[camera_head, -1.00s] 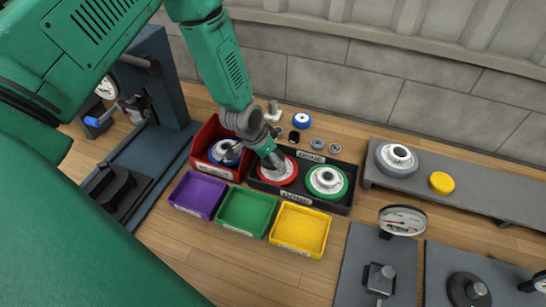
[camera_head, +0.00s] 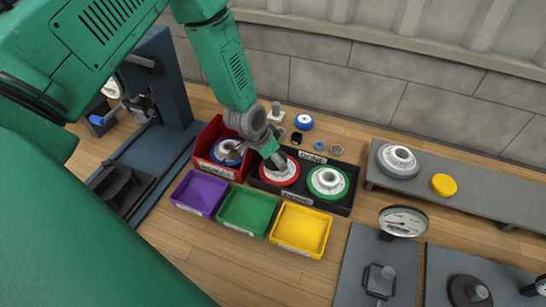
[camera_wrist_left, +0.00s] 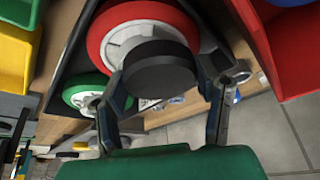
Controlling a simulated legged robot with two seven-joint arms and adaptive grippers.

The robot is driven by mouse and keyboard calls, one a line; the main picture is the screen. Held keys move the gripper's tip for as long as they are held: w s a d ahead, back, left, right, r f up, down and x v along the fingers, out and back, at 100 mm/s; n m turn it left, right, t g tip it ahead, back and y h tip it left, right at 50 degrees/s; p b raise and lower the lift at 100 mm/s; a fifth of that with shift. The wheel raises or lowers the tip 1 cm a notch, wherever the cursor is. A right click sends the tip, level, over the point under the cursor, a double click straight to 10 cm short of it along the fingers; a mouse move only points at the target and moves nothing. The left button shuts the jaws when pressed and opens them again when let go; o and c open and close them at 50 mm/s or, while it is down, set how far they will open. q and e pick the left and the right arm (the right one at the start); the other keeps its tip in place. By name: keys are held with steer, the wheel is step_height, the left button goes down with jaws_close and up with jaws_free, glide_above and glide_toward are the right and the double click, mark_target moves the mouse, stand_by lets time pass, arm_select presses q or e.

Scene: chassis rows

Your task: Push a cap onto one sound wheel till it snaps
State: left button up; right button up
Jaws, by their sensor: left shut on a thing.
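My left gripper (camera_head: 274,160) is over the red wheel (camera_head: 291,178) in the black tray marked DONE (camera_head: 343,209). In the left wrist view its fingers (camera_wrist_left: 166,85) are shut on a dark round cap (camera_wrist_left: 160,72). The cap is in front of the grey hub of the red wheel (camera_wrist_left: 101,35) and hides part of it; I cannot tell whether they touch. The green wheel (camera_head: 342,190) lies beside it in the tray, its pale hub uncovered. A blue wheel (camera_head: 224,148) is in the red bin (camera_head: 205,146). My right gripper is not in view.
Purple (camera_head: 199,192), green (camera_head: 246,211) and yellow (camera_head: 300,229) bins stand in front of the tray. Small parts lie behind it, including a blue one (camera_head: 303,121). A grey wheel (camera_head: 398,160) and yellow disc (camera_head: 444,185) are on the right-hand bench. A press (camera_head: 160,90) stands left.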

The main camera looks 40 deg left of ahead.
arm_select(q)
steer(key=shift+s+d+f, duration=0.15)
steer(key=shift+d+f, duration=0.1)
steer(key=shift+d, duration=0.3)
steer(key=o, duration=0.9)
steer(key=shift+a, duration=0.15)
steer(key=shift+o, duration=0.9)
steer(key=shift+a+f, duration=0.1)
steer(key=shift+a, duration=0.05)
steer(key=shift+a+f, duration=0.1)
steer(key=shift+a, duration=0.15)
steer(key=shift+d+r, duration=0.2)
steer(key=shift+d, duration=0.15)
steer(key=shift+r, duration=0.25)
steer(key=v, duration=1.1)
steer(key=shift+r, duration=0.15)
steer(key=shift+a, duration=0.25)
